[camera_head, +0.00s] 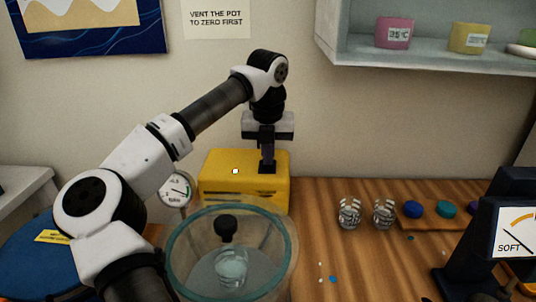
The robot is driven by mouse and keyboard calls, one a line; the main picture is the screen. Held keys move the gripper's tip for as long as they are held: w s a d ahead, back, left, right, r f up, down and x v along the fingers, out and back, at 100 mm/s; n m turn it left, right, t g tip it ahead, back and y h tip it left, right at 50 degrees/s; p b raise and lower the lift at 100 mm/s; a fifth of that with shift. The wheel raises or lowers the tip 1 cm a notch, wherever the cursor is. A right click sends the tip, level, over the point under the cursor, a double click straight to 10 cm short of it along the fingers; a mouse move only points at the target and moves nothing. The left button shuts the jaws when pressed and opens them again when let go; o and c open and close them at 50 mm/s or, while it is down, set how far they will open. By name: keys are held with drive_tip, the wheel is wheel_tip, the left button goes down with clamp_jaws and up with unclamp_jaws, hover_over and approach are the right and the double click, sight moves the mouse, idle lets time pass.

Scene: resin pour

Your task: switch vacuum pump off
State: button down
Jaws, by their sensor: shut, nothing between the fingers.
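The vacuum pump appears to be the yellow box (225,186) at the back of the wooden table, against the wall. A small white light or mark (235,171) shows on it. My gripper (267,164) points straight down over the right part of the box. Its fingers are shut with nothing between them, and their tips are at or just above a small dark patch on the box top. I cannot tell whether they touch it. The fingers hide any switch there, so its position cannot be read.
A glass pot (176,262) with a black-knobbed item inside stands in front of the pump, a dial gauge (175,188) at its left. Two patterned clear items (349,214) (384,213) and coloured discs (413,209) are right. A dark-framed meter (514,230) stands far right. A shelf (430,58) overhangs upper right.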

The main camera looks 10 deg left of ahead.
sight(268, 170)
wheel_tip(268, 170, up, 14)
drive_tip(key=s+p, duration=0.1)
drive_tip(key=shift+s+d+f, duration=0.15)
drive_tip(key=shift+s+d, duration=0.05)
drive_tip(key=shift+s, duration=0.15)
